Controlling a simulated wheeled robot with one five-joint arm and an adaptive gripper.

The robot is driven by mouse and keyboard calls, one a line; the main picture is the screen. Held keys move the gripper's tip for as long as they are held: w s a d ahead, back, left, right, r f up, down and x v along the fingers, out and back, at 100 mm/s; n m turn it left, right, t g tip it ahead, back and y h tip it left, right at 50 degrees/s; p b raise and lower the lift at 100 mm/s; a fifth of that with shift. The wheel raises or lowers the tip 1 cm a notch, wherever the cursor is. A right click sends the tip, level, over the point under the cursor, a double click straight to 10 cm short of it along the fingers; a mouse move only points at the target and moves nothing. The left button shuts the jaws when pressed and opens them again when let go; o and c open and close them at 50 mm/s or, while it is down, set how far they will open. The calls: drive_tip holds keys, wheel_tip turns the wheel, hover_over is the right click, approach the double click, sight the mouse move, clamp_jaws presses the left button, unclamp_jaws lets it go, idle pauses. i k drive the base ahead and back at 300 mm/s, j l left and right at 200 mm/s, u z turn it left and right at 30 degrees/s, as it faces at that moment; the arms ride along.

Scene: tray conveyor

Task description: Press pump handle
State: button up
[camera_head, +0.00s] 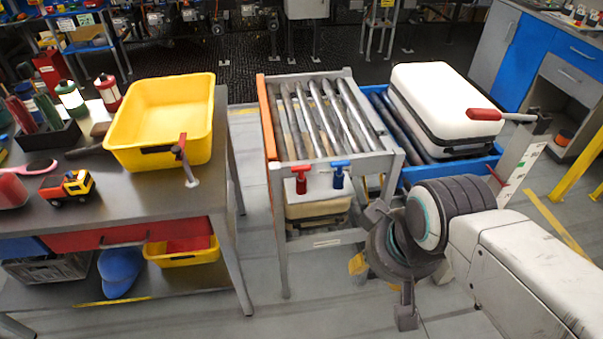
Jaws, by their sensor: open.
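A lever with a red grip (484,114) juts left from the top of an upright post (521,162) at the right, probably the pump handle. The lever lies about level, and its grip shows in front of the white case. My gripper (386,264) is open and empty, low in front of the roller conveyor. It is below and left of the red grip, well apart from it. My arm comes in from the lower right and hides part of the floor and the lower area by the post.
The roller conveyor (285,92) has a red and a blue handle on its front. A blue-framed conveyor (414,180) beside it bears a white case (449,97). A workbench (150,188) with a yellow bin (202,147) stands left. Yellow rails (578,180) stand far right.

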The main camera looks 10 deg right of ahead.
sight(487, 114)
drive_tip(key=z, duration=1.3)
